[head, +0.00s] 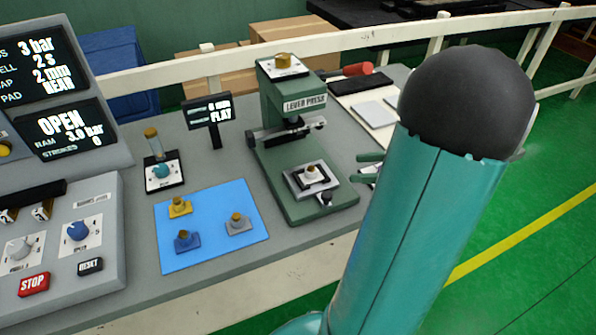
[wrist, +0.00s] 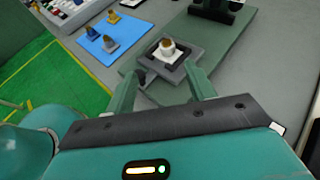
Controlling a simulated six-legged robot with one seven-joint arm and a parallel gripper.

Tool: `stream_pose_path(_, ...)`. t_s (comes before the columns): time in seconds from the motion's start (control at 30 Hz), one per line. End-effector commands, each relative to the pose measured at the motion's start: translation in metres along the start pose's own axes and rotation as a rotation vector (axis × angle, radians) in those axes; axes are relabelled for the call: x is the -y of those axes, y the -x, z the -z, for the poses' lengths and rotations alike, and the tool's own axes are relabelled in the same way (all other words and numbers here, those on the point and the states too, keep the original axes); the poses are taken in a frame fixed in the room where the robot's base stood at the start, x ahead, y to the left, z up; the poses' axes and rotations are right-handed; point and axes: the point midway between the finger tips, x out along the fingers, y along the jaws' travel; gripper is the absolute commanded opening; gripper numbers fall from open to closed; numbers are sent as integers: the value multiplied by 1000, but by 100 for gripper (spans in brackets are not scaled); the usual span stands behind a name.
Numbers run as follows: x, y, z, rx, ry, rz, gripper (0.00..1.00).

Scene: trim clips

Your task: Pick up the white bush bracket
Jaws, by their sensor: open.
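The white bush bracket (head: 313,173) sits in the dark, square-framed nest of the green lever press (head: 285,135), under its ram. In the wrist view the white bracket (wrist: 168,52) shows a brown-gold top and stands just beyond my fingertips. My gripper (wrist: 161,80) is open and empty, its two green fingers apart on the near side of the nest. In the head view my gripper (head: 368,167) is at the right of the press base, mostly hidden behind my arm. No contact with the bracket shows.
A blue mat (head: 205,255) left of the press holds yellow (head: 180,208), blue (head: 187,243) and grey (head: 238,225) brackets. The press column and ram stand close over the nest. A small display (head: 207,111) and a control console (head: 65,240) are further left. A white rail runs behind.

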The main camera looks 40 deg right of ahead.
Motion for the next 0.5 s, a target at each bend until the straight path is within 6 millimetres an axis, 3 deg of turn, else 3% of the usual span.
stream_pose_path(0.17,3,4,6,15,-31,27,54)
stream_pose_path(0.5,4,-55,6,14,-31,28,54)
